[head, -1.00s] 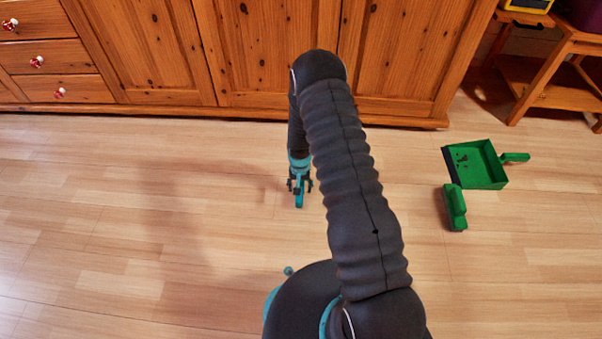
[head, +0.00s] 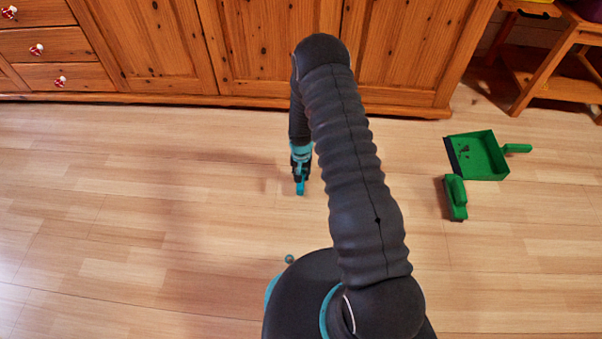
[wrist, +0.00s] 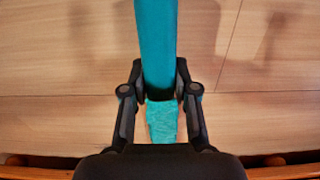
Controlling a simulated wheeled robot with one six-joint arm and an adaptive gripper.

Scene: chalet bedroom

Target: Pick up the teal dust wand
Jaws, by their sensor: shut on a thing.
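The teal dust wand (wrist: 158,40) runs from the top edge of the wrist view down between my fingers. A lighter, rough-textured teal part (wrist: 162,120) shows below the fingertips. My gripper (wrist: 162,85) is shut on the wand, with a dark finger against each side. In the head view my gripper (head: 300,172) points down over the floor in front of the cabinet, and a short teal piece of the wand (head: 300,188) shows at the fingers. Most of the wand is hidden there. I cannot tell whether it touches the floor.
A green dustpan (head: 484,156) with dark bits in it and a green brush (head: 456,198) lie on the floor to the right. A wooden cabinet (head: 255,50) stands close behind my gripper, and a small wooden table (head: 545,75) is at the upper right. The left floor is clear.

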